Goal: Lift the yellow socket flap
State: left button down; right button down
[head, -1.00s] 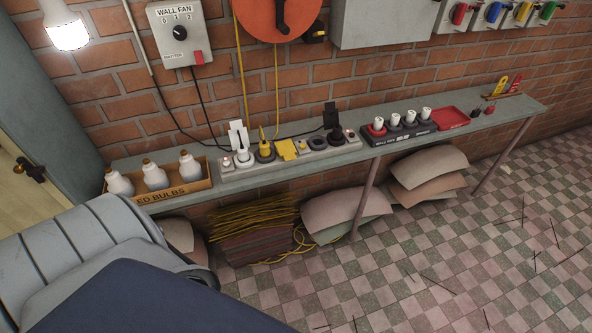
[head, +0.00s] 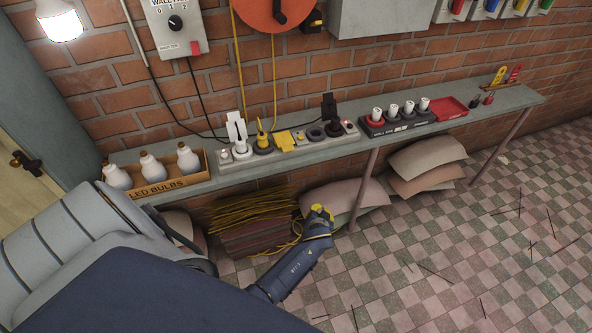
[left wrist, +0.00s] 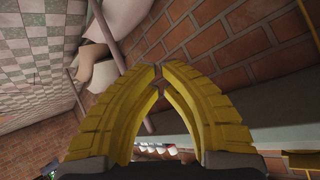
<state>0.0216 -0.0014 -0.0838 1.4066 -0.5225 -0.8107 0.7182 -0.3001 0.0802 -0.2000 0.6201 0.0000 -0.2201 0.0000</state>
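The yellow socket flap (head: 284,140) lies low over its place on the grey socket strip (head: 230,164) on the bench. A white flap (head: 237,127) and a black flap (head: 329,108) stand upright on the same strip. My left gripper (head: 319,211) is below and in front of the bench edge, apart from the flap. In the left wrist view its yellow fingers (left wrist: 158,77) curve together and their tips meet, with nothing seen between them. A yellow piece at that view's lower right is too unclear to name. My right gripper is not in view.
The bench (head: 220,184) overhangs sacks (head: 425,164), a wire bundle (head: 250,215) and a bench leg (head: 362,190) near my left gripper. A box of bulbs (head: 160,187) stands at the left. A yellow plug (head: 261,134) sits beside the flap. Cables hang on the brick wall.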

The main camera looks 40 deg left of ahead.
pick_arm(q)
jog(key=w+a+r+n+y, duration=0.2)
jog(key=a+r+n+y, duration=0.15)
jog(key=r, duration=0.65)
jog(key=n+g+y, duration=0.1)
jog(key=n+y, duration=0.3)
jog(key=n, duration=0.3)
send_near(288, 153)
notch_tip(288, 153, down, 2)
jog(key=shift+w+a+r, duration=0.1)
jog(key=shift+w+a, duration=0.7)
jog(key=shift+a, duration=0.3)
jog(key=shift+w+a+r, duration=0.1)
jog(key=shift+w+a, duration=0.7)
jog(key=shift+a, duration=0.25)
jog(key=shift+w+a, duration=0.1)
jog(key=shift+a, duration=0.1)
